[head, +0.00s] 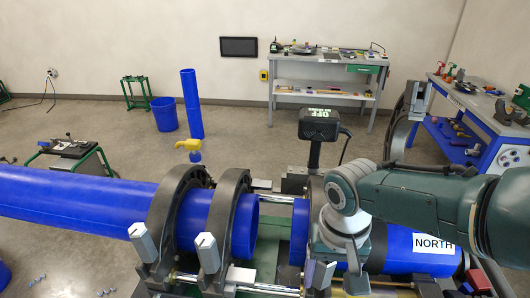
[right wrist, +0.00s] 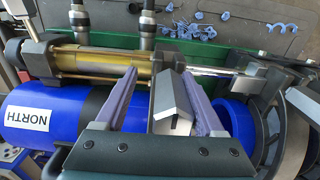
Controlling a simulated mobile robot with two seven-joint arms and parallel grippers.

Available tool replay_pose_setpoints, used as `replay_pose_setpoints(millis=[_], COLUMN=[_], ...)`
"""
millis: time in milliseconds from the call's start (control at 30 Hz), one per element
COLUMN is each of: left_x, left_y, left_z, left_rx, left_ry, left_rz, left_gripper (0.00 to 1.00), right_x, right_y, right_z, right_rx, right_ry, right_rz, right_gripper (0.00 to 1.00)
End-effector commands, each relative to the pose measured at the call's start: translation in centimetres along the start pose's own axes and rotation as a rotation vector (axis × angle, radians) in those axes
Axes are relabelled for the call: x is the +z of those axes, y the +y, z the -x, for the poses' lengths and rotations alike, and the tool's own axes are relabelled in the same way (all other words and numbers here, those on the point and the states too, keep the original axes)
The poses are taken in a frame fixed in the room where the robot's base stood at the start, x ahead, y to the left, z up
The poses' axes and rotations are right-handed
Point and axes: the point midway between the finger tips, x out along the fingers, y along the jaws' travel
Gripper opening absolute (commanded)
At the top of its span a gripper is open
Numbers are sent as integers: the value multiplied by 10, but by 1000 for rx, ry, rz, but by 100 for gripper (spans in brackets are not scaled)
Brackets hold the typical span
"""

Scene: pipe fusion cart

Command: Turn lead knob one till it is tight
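A grey knob with a faceted, slotted top (right wrist: 174,108) stands between the two fingers of my right gripper (right wrist: 159,73) in the right wrist view. The fingers are apart on either side of it. A gap shows between the knob and the left finger; the right finger is very close, and I cannot tell whether it touches. In the head view my right arm comes in from the right and its hand points down over the clamps, with the fingertips mostly hidden. Similar grey knobs stand on the left clamps (head: 145,243) (head: 208,252). My left gripper is not in view.
The left blue pipe (head: 75,203) and the blue pipe marked NORTH (head: 405,247) lie in dark clamps with a gap between their ends. An open clamp half (head: 397,133) stands up behind my arm. A display unit (head: 318,124) stands behind the gap. Brass cylinder (right wrist: 110,62) runs alongside.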

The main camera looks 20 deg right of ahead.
Motion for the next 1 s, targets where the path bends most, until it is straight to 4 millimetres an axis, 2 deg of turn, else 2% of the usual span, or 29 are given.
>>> replay_pose_setpoints(millis=[33,267,567,1000], left_x=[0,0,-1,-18], left_y=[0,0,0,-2], left_z=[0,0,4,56], left_rx=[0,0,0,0], left_ry=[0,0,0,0], left_rz=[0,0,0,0], left_gripper=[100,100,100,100], right_x=[0,-1,-1,-1], right_y=[1,-2,-4,-4], right_z=[-1,1,5,61], right_rx=[3,-4,-8,-9], right_ry=[-1,2,4,5], right_rz=[1,3,4,4], right_gripper=[74,99,100,100])
